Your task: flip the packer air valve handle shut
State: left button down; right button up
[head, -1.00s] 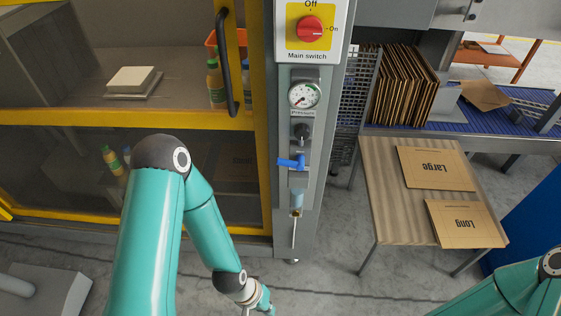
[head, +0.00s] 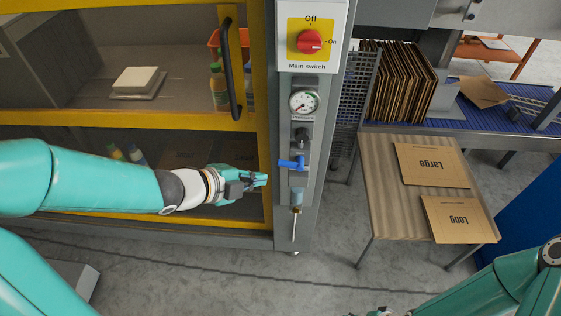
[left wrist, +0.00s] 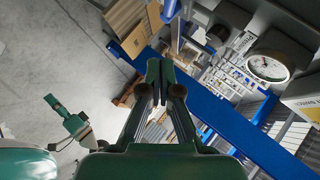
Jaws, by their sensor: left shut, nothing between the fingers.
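The blue air valve handle (head: 288,163) is on the grey column, below the pressure gauge (head: 303,101) and a dark knob. It points left, roughly level, from the valve body. My left gripper (head: 264,180) is shut and empty, just left of and slightly below the handle, with a small gap between them in the picture. In the left wrist view the fingers (left wrist: 160,72) are together, and the gauge (left wrist: 268,68) shows at the right. I cannot tell the handle apart for sure there. My right gripper shows small in the left wrist view (left wrist: 55,105); its jaws are unclear.
A red main switch (head: 310,41) sits above the gauge. A clear bowl with a thin tube hangs below the valve. The yellow-framed door with a black handle (head: 229,70) is left of the column. A wooden table (head: 381,195) with flat cartons stands right.

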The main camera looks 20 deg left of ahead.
pick_arm(q)
jog(key=b, duration=0.2)
send_near(290, 166)
jog(key=d+x, duration=0.1)
jog(key=x, duration=0.4)
jog(key=shift+w+a+f+m+p, duration=0.2)
jog(key=shift+w+f+m+p, duration=0.15)
jog(key=shift+w+m, duration=0.1)
pick_arm(e)
jog(key=shift+f, duration=0.6)
